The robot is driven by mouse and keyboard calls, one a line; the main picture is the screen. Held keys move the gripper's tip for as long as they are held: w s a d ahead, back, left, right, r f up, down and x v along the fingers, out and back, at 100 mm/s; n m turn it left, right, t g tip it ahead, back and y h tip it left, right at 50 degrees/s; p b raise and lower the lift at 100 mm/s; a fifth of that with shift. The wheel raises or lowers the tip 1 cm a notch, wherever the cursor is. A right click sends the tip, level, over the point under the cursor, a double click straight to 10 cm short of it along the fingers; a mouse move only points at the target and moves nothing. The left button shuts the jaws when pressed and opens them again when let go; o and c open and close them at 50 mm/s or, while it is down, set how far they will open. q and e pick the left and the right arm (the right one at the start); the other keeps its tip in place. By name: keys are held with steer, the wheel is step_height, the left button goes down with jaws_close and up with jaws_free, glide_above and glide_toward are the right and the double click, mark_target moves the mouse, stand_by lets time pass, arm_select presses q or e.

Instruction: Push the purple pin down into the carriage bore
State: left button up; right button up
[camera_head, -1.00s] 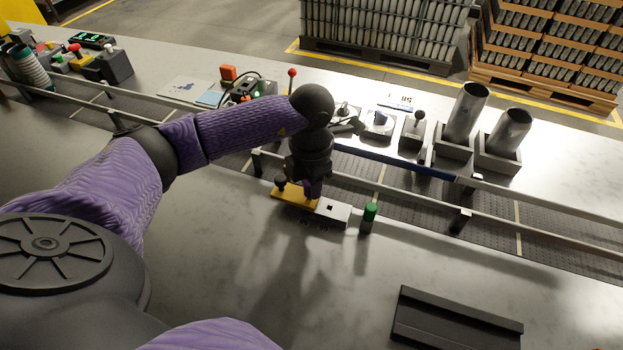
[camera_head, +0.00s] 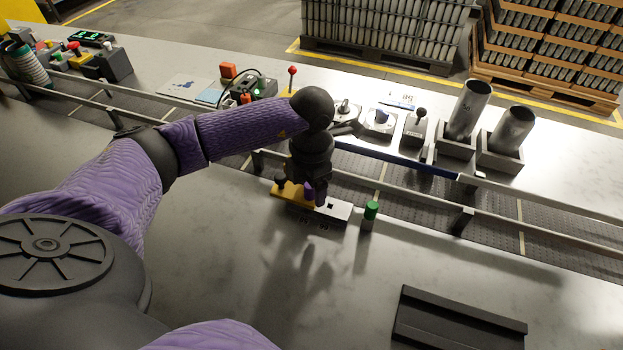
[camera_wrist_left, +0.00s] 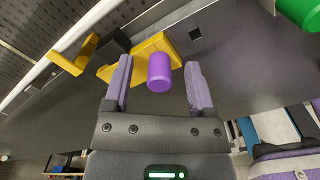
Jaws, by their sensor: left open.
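The purple pin (camera_head: 309,188) stands at the yellow carriage (camera_head: 285,192), by the pale grey block with a dark square hole (camera_head: 340,210). In the left wrist view the purple pin (camera_wrist_left: 160,75) lies between the fingers of my left gripper (camera_wrist_left: 160,85), with a visible gap on each side. The yellow carriage (camera_wrist_left: 112,69) is behind it. In the head view my left gripper (camera_head: 308,198) points down around the pin, open. The bore and the pin's lower end are hidden. My right gripper is not in view.
A green-topped pin (camera_head: 371,211) stands just right of the block. A conveyor rail (camera_head: 410,198) runs behind. A dark grooved tray (camera_head: 458,325) lies at the front right. Metal cylinders (camera_head: 467,110) stand in holders farther back. The front table is mostly clear.

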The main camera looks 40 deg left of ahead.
arm_select(q)
step_height(320, 180, up, 10)
steer(key=shift+f+p, duration=0.1)
steer(key=shift+p, duration=0.75)
